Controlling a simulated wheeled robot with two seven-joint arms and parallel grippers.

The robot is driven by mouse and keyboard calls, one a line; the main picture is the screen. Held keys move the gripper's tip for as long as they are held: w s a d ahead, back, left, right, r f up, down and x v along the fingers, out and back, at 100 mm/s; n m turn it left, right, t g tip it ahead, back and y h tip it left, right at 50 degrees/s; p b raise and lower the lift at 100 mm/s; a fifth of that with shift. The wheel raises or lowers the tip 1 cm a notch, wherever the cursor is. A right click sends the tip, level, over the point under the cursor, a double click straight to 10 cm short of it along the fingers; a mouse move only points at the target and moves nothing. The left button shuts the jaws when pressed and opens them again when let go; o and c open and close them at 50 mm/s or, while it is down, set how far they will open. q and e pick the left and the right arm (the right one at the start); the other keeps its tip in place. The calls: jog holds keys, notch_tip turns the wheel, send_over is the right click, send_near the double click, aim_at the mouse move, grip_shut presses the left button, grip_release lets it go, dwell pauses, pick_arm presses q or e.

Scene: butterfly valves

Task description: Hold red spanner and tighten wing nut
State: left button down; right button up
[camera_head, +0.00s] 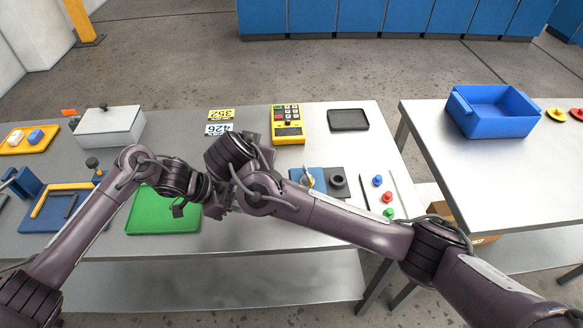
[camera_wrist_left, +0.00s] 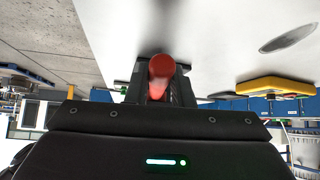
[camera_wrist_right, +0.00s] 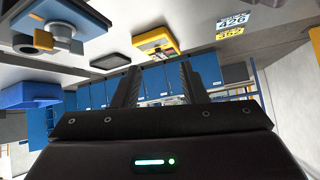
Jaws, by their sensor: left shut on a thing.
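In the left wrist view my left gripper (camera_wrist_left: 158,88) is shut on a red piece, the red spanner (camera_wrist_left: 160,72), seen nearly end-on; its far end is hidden. In the head view the left gripper is mostly hidden behind my right arm, beside the green mat. My right gripper (camera_wrist_right: 157,88) is open and empty in the right wrist view. The blue block (camera_head: 299,174) carries a small brass-coloured wing nut (camera_head: 308,179) and stands right of both grippers. In the right wrist view the wing nut (camera_wrist_right: 43,40) shows at upper left, apart from the right gripper's fingers.
A yellow device (camera_head: 288,125), a black tray (camera_head: 348,120) and number plates (camera_head: 221,114) lie behind the arms. A green mat (camera_head: 150,216) is at left. Small coloured knobs (camera_head: 377,181) lie right of the block. A blue bin (camera_head: 494,124) stands on the right table. My arms cross closely.

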jog(key=w+d+f+t+y, duration=0.1)
jog(key=w+d+f, duration=0.1)
jog(key=d, duration=0.4)
jog(key=w+d+f+t, duration=0.1)
jog(key=w+d+f, duration=0.1)
jog(key=d, duration=0.4)
jog(key=d+t+h, duration=0.2)
jog(key=d+t, duration=0.2)
jog(key=d, duration=1.2)
jog(key=n+t+y, duration=0.2)
jog(key=n+y, duration=0.4)
send_near(309, 179)
jog(key=f, duration=0.1)
jog(key=w, duration=0.4)
jog(key=w+a, duration=0.1)
jog(key=w, duration=0.6)
jog(key=shift+w+a+f, duration=0.15)
jog(key=shift+w+a, duration=0.2)
jog(key=shift+a, duration=0.05)
